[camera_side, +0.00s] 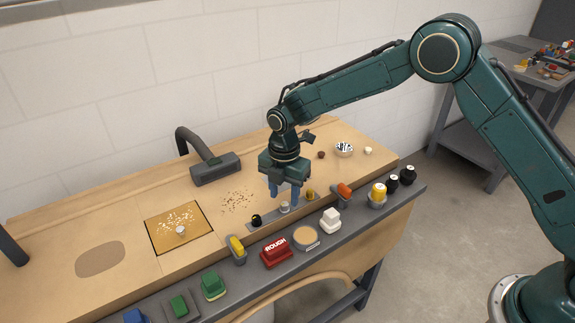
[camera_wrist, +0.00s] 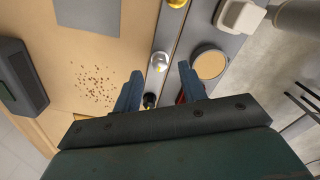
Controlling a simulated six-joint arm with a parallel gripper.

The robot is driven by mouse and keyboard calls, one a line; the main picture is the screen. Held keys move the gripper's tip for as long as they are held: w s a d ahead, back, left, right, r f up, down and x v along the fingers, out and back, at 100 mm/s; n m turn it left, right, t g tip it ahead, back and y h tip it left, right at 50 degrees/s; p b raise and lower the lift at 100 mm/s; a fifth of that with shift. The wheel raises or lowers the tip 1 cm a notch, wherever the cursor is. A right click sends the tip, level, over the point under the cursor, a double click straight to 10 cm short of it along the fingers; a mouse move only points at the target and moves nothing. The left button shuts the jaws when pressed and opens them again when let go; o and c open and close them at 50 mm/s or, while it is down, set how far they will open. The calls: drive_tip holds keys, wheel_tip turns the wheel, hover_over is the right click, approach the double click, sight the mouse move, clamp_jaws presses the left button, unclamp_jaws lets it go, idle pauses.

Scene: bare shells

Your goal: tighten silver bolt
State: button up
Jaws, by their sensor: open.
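The silver bolt (camera_side: 285,207) has a rounded head and stands on a grey metal strip (camera_side: 270,215) on the wooden bench. A black bolt (camera_side: 256,221) and a gold bolt (camera_side: 310,194) stand to either side of it on the strip. My gripper (camera_side: 284,193) points down at the silver bolt, its fingers apart and empty. In the wrist view the silver bolt (camera_wrist: 159,61) shows just beyond and between the open fingertips (camera_wrist: 160,72). The gold bolt (camera_wrist: 176,3) is at the top edge, and the black bolt (camera_wrist: 149,100) is partly hidden between the fingers.
A dark grey front ledge carries a yellow-topped piece (camera_side: 236,248), a red block marked ROUGH (camera_side: 276,252), a round tan-topped dish (camera_side: 306,237) and a white block (camera_side: 330,220). A grey hose nozzle (camera_side: 215,169) lies behind. Brown crumbs (camera_side: 237,202) dot the bench.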

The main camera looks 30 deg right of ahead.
sight(284, 207)
drive_tip(key=shift+f, duration=1.3)
clamp_jaws()
